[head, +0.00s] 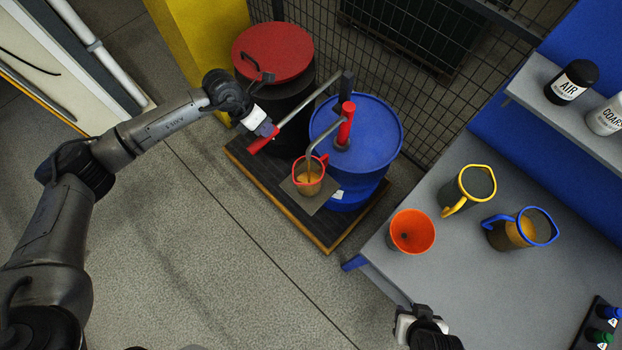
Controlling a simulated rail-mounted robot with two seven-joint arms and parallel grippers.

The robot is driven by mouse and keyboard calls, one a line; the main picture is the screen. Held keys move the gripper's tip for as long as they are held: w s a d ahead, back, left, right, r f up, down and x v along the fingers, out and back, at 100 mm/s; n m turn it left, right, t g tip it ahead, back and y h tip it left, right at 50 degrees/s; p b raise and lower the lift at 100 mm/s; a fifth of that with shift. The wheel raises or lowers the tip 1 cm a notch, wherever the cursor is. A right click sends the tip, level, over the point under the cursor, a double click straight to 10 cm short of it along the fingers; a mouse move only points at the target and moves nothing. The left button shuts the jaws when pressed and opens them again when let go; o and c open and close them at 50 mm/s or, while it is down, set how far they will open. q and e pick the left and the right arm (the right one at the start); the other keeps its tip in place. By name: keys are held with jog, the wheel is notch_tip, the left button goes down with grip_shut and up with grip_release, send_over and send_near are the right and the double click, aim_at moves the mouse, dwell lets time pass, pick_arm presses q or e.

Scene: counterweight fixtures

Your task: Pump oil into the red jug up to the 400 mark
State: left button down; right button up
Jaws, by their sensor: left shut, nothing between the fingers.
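The red jug (298,188) stands upright on a grey pad under the pump spout (314,141). Amber oil (308,177) shows inside it, and an amber streak hangs below the spout's end. Its scale marks are too small to read. The hand pump (345,125) stands on the blue drum (377,120). Its lever (310,98) slopes down left to a red grip (258,145). My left gripper (267,130) is shut and empty, right at the red grip; I cannot tell whether they touch. My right gripper (404,322) is at the bottom edge by the bench, its fingers unclear.
A black drum with a red lid (272,52) stands beside the blue drum on the wood-edged pallet (318,232). Mesh fencing stands behind.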

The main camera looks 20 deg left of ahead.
pick_arm(q)
jog(key=shift+f, duration=0.7)
notch_tip(320, 180, up, 13)
jog(key=p, duration=0.8)
jog(key=shift+r, duration=0.15)
pick_arm(e)
notch_tip(320, 180, up, 8)
jog(key=shift+f, duration=0.2)
jog(key=shift+a+f, duration=0.1)
pick_arm(q)
notch_tip(320, 180, down, 14)
jog(key=b, duration=1)
jog(key=shift+r, duration=0.2)
pick_arm(e)
notch_tip(320, 180, down, 10)
pick_arm(q)
notch_tip(320, 180, up, 14)
jog(key=p, duration=0.9)
jog(key=shift+f, duration=0.2)
pick_arm(e)
notch_tip(320, 180, up, 9)
jog(key=shift+f, duration=0.15)
